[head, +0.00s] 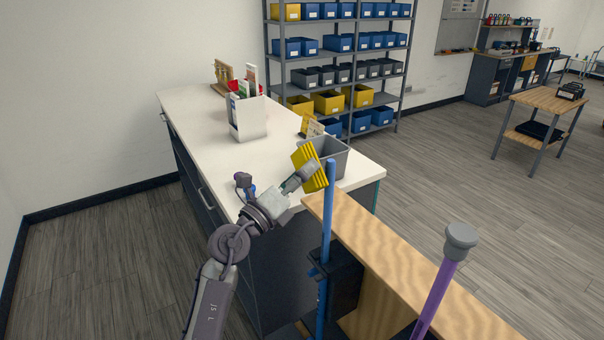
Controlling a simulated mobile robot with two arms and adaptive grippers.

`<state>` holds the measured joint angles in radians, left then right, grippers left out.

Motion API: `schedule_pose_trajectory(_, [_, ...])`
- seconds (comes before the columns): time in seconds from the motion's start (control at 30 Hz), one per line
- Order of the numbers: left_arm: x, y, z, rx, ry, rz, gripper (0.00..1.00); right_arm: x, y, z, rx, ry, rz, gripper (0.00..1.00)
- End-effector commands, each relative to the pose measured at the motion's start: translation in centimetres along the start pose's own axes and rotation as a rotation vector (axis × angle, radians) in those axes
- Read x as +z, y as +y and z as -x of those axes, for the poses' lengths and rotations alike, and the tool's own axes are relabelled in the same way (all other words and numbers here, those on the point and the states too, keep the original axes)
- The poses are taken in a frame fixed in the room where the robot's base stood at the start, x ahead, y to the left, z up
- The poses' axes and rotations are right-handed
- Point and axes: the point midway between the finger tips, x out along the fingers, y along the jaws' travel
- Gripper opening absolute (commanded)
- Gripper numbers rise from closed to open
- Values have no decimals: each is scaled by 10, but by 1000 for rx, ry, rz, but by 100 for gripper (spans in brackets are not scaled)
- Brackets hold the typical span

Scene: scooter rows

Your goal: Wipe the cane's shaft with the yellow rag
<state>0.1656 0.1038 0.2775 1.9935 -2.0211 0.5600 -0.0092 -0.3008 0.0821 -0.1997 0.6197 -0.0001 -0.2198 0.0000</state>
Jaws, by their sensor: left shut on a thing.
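My left gripper (308,172) is shut on the yellow rag (307,160), which looks folded with ridges. It holds the rag up above the counter's front corner, close beside the top of an upright blue shaft (327,215). I cannot tell whether rag and shaft touch. The blue shaft passes a dark holder (340,280) at the wooden board's side. A purple shaft (439,290) with a grey cap (460,239) leans at the lower right; its lower end is out of frame. Which shaft is the cane I cannot tell. My right gripper is out of view.
A wooden board (390,250) runs toward the lower right. The white counter (190,108) carries a grey bin (330,160) behind the rag and a white file holder (247,118). A shelf rack (335,55) stands behind. Floor at left (100,250) is clear.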

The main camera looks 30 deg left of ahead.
Motion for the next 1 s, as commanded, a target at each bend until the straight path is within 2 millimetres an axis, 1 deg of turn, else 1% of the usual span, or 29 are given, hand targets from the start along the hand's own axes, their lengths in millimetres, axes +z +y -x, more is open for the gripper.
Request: schedule_pose_trajectory(1.0, [-7, 0, -18, -1, -1, 0, 39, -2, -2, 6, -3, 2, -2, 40])
